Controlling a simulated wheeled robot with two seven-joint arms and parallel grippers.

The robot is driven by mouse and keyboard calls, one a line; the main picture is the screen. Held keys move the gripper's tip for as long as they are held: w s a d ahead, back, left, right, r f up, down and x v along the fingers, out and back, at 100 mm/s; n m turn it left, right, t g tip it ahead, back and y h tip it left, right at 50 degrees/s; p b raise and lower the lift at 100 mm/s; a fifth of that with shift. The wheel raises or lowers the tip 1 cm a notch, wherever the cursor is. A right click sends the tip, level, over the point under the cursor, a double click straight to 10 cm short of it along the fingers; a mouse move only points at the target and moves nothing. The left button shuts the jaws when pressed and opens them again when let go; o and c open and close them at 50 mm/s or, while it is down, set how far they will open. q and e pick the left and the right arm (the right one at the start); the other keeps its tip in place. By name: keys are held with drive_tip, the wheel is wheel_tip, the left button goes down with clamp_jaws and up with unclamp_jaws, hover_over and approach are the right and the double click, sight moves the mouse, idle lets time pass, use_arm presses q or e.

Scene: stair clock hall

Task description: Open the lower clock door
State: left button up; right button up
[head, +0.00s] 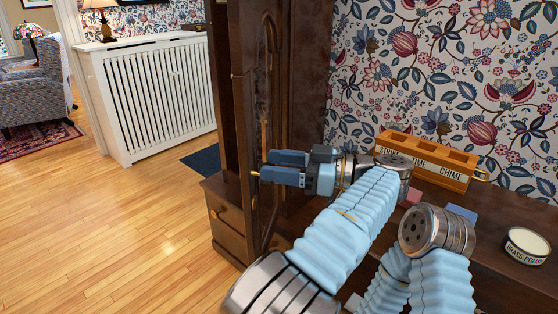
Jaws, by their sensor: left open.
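The tall dark wooden clock case (310,85) stands in the middle of the head view, seen at a steep angle. Its narrow front has a long door with an arched frame (272,45). I cannot tell whether the door is fully shut. A small brass knob (255,173) shows at the door, just beyond the lower fingertip of my left gripper (264,166). The left gripper points left, with its two blue-grey fingers apart, close to the door front. I cannot tell whether it touches the knob. The right gripper is not in view.
A wooden holder (428,158) labelled for strike, time and chime stands on a dark wooden top at right, with a brass polish tin (527,246) nearer. A base drawer with a brass knob (222,212) sits low at left. Free wooden floor (120,220) lies left, before a white radiator cover (150,90).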

use_arm(q)
drive_tip(key=s+a+r, duration=0.1)
drive_tip(key=s+r, duration=0.9)
drive_tip(key=s, duration=0.4)
drive_tip(key=shift+r, duration=0.3)
drive_tip(key=shift+a, duration=0.1)
